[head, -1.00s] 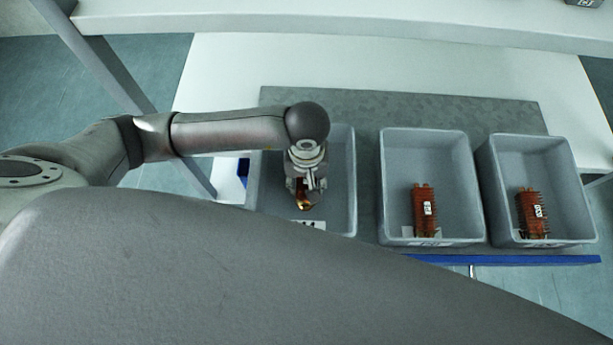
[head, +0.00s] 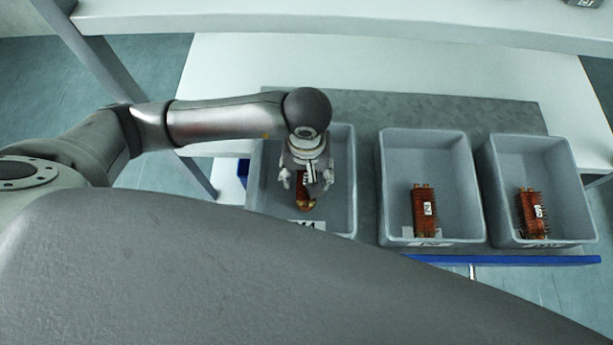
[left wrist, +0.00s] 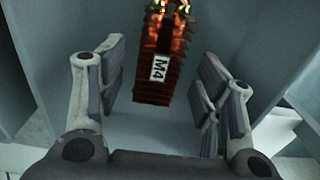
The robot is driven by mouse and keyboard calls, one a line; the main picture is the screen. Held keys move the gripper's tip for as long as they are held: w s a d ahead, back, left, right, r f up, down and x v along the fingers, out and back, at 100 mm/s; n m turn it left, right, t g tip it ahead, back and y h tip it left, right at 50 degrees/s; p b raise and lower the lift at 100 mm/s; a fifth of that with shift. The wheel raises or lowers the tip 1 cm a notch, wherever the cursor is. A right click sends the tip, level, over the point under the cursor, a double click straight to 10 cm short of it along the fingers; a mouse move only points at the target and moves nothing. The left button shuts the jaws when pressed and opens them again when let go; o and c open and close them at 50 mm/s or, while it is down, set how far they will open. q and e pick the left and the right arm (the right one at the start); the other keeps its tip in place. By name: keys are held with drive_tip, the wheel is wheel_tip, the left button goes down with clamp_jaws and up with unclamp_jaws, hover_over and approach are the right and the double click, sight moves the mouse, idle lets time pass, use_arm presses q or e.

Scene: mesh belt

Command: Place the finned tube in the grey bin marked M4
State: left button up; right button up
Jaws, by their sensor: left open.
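The copper-brown finned tube (head: 305,200) is in the left grey bin (head: 342,205), partly hidden by my gripper in the head view. In the left wrist view the finned tube (left wrist: 158,88) carries a white label reading M4. The bin's front label also appears to read M4, partly cut off by my own body. My left gripper (head: 306,182) is over this bin, pointing down. In the left wrist view the left gripper (left wrist: 163,80) is open, with the tube between its spread fingers and gaps on both sides. My right gripper is not in view.
A middle grey bin (head: 460,170) and a right grey bin (head: 570,180) each hold a similar labelled finned tube. The bins stand on a grey mat (head: 400,105) on a white table (head: 250,60). A white shelf edge (head: 350,30) runs across the back.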

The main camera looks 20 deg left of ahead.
sight(307, 179)
use_arm(q)
wheel_tip(307, 179, up, 9)
drive_tip(key=shift+f, duration=0.2)
idle(0.6)
